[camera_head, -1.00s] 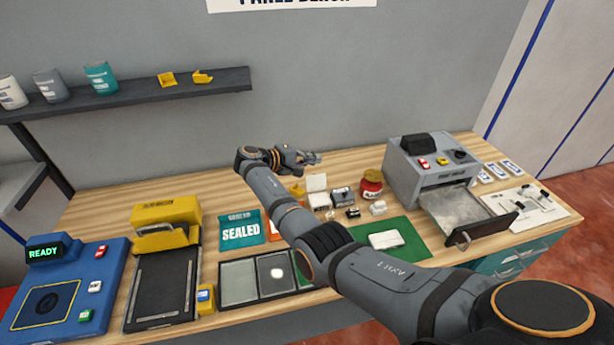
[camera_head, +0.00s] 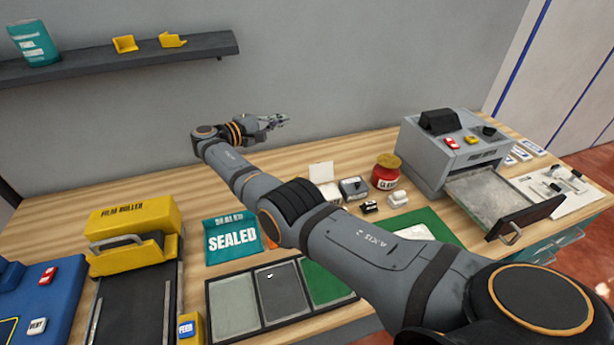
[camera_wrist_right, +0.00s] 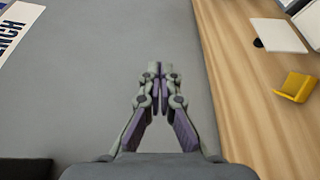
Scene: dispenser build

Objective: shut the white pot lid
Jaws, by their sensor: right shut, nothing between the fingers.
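The white pot (camera_head: 331,190) stands on the bench in the head view, partly hidden by my right arm. Its flat white lid (camera_head: 321,172) stands raised, open. The lid also shows as a pale panel (camera_wrist_right: 279,36) at the top right of the wrist view, with part of the pot (camera_wrist_right: 311,22) beyond it. My right gripper (camera_head: 281,118) is up and to the left of the lid in the head view, apart from it, in front of the grey wall. In the wrist view its fingers (camera_wrist_right: 157,72) are together and empty. My left gripper is out of view.
A grey pot (camera_head: 353,187) and a red jar (camera_head: 386,171) stand right of the white pot. A yellow bracket (camera_wrist_right: 295,87) lies near it. The grey machine (camera_head: 452,150) with its open drawer is further right. Bare wood lies behind the pots.

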